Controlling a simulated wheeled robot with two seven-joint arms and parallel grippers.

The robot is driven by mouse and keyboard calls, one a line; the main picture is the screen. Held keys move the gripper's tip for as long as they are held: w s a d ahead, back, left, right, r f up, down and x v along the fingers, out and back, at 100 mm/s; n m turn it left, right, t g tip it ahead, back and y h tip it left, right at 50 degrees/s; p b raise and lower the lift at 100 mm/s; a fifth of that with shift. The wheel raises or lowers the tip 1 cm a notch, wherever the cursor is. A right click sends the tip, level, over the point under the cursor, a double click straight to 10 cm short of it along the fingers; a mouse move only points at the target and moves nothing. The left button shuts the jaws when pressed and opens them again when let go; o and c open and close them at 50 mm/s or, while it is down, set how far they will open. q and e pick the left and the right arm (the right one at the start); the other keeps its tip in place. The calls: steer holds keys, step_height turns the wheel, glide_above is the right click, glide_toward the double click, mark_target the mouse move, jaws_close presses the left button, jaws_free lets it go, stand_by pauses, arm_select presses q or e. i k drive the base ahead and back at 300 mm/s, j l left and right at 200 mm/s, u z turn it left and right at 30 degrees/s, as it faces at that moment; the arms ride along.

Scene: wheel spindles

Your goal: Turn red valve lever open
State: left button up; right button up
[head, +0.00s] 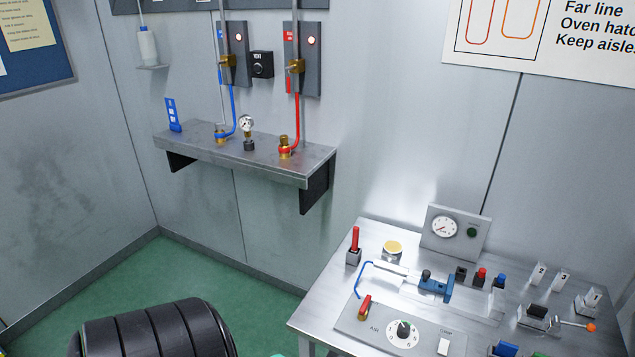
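On the back wall, a grey panel (308,85) carries a brass valve (295,66) on a vertical pipe. A small red piece (289,84), which may be its lever, hangs just below the valve, and a red hose (297,120) runs down to a brass fitting (285,149). A lamp (311,40) glows pale red on the panel. A second red lever (365,305) stands tilted on the bench plate marked AIR. I cannot tell from the picture whether either is open. Neither of my grippers is in view.
A metal shelf (255,163) juts out below the wall valves. A matching blue-hose valve (228,61) is to the left. A workbench (325,315) with a gauge box (457,232) and several small parts fills the lower right. A black ribbed tyre-like object (155,330) is at bottom left.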

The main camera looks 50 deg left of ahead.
mark_target(362, 312)
steer(key=u, duration=1.3)
